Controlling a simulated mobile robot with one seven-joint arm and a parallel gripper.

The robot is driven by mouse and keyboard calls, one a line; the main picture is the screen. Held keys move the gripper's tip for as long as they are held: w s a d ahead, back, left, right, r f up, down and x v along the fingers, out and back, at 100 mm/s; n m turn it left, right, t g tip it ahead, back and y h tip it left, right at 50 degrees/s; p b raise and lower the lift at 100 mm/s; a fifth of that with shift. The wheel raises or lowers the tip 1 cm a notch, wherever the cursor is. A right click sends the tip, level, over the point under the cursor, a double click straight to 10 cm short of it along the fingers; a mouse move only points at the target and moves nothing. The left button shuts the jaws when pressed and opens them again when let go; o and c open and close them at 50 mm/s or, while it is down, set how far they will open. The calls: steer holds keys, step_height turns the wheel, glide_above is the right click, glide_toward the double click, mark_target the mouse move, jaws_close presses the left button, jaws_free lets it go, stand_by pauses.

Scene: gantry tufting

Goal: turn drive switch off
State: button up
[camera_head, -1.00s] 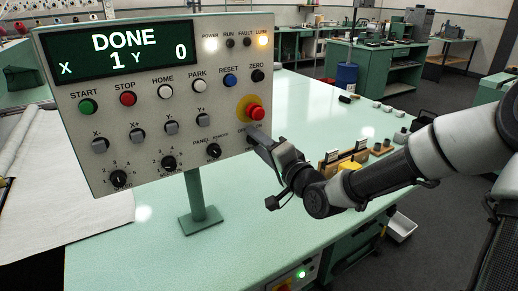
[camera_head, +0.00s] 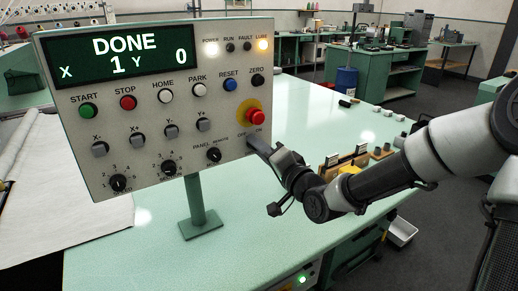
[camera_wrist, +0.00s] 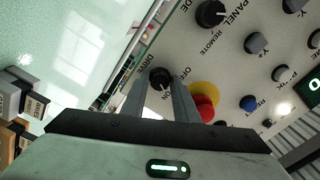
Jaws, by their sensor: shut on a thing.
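The drive switch is a small black knob (camera_wrist: 160,77) near the lower corner of the grey control panel (camera_head: 150,190), with DRIVE, OFF and ON printed around it in the wrist view. My gripper (camera_wrist: 158,88) is shut on this knob, one finger on each side. In the head view my gripper (camera_head: 260,145) reaches the panel's lower right corner and hides the knob; OFF and ON show just above. The fingers partly cover the knob, and I cannot tell which way its pointer is set.
A red mushroom button (camera_head: 256,117) on a yellow ring sits just above the switch, close to my fingers in the wrist view. The PANEL/REMOTE knob (camera_head: 214,155) is to the left. The panel's display (camera_head: 122,55) reads DONE. A green table (camera_head: 240,235) lies below.

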steer(key=shift+n+b, duration=3.15)
steer(key=shift+n, duration=3.15)
steer(key=o, duration=1.1)
steer(key=shift+c, duration=0.2)
